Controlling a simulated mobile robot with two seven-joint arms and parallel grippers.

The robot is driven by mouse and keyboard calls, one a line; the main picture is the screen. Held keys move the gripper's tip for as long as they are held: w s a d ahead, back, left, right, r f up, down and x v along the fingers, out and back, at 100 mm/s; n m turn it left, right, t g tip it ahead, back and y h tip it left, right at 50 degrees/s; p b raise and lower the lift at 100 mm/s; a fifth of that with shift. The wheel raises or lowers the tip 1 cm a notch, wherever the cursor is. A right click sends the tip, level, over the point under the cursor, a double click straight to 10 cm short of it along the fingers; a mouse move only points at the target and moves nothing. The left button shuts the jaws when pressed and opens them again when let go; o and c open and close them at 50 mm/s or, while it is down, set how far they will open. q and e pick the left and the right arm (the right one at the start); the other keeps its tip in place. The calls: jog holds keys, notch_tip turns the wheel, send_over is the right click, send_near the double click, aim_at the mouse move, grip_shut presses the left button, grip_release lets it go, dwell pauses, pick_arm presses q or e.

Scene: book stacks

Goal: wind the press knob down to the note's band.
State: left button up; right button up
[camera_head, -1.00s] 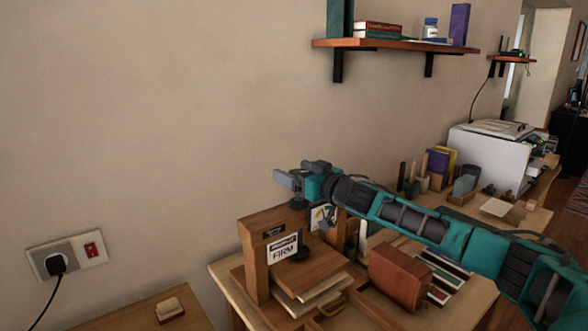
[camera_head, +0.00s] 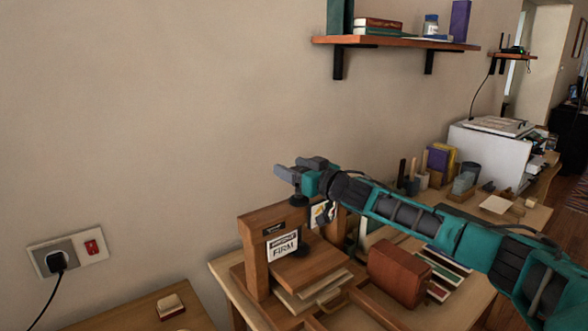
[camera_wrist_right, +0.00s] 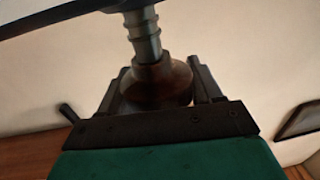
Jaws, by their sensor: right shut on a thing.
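The wooden book press (camera_head: 256,270) stands on the table, with stacked boards (camera_head: 312,264) between its posts. A white note (camera_head: 284,248) on its front has a dark band and the large word FIRM. My right gripper (camera_head: 287,172) is above the press crossbeam. In the wrist view, its two fingers (camera_wrist_right: 158,90) are shut on the brown press knob (camera_wrist_right: 157,76), one on each side. A ribbed metal screw (camera_wrist_right: 144,35) runs up from the knob in that picture. In the head view the gripper largely hides the knob. My left gripper is out of view.
A red-brown box (camera_head: 398,276) sits close to the right of the press, beneath my right arm. Coloured strips (camera_head: 445,262) lie beyond it. A printer (camera_head: 490,152) and small items stand farther right. A wall shelf (camera_head: 395,41) is above; the wall before the press is clear.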

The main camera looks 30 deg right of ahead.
jog(key=shift+a+f+m+h+b, duration=0.15)
jog(key=shift+m+h+b, duration=0.15)
jog(key=shift+h+b, duration=0.25)
jog(key=shift+m+h+b, duration=0.5)
jog(key=shift+h+b, duration=0.25)
jog(key=shift+m+h+b, duration=0.65)
jog(key=shift+m+h, duration=0.05)
jog(key=shift+h, duration=0.2)
jog(key=shift+d+r+m+h+b, duration=0.15)
jog(key=shift+m+h+b, duration=0.1)
jog(key=shift+h, duration=0.25)
jog(key=shift+d+r+m+h+b, duration=0.15)
jog(key=shift+m+h, duration=0.1)
jog(key=shift+h, duration=0.25)
jog(key=shift+d+h, duration=0.2)
jog(key=shift+h, duration=0.1)
jog(key=o, duration=0.8)
jog(key=shift+o, duration=0.8)
jog(key=shift+f, duration=0.1)
